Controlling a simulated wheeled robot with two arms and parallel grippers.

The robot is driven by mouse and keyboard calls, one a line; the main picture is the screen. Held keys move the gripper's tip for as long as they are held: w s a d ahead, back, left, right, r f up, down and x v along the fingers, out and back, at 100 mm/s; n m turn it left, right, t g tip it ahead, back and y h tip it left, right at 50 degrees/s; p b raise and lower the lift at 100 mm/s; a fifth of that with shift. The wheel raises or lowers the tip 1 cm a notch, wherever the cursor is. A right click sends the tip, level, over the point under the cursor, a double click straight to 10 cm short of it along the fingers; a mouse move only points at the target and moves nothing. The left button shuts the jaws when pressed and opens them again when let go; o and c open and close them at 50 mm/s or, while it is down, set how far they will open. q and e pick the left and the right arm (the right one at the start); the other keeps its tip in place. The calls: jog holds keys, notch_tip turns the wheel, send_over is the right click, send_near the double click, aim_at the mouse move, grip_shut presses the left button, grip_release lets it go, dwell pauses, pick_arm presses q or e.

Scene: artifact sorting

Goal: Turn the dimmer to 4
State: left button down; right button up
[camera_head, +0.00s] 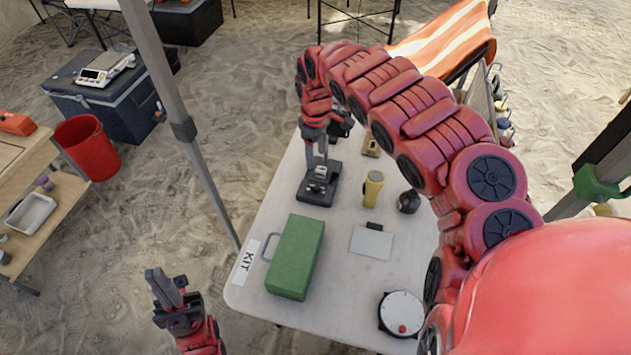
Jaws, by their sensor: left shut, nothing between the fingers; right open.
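A dark device with a flat black base (318,190) stands on the white table, toward its far left side; it looks like a microscope. The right arm and gripper hide part of the device. My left gripper (166,284) is shut and empty, off the table's near left corner.
A green case (297,257) lies near the KIT label (245,263) on the table (345,290). A yellow cylinder (373,189), a grey plate (371,242), a dark round object (409,201) and a white-faced round dial (402,313) stand to the right. A tent pole (182,125) rises at the left.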

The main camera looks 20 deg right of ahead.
aim_at(315, 186)
jog(key=f, duration=0.4)
jog(key=f+p, duration=0.1)
jog(key=f, duration=0.7)
jog(key=shift+w+a+f, duration=0.1)
jog(key=shift+w+f, duration=0.1)
jog(key=shift+w, duration=0.05)
jog(key=shift+f, duration=0.85)
grip_shut()
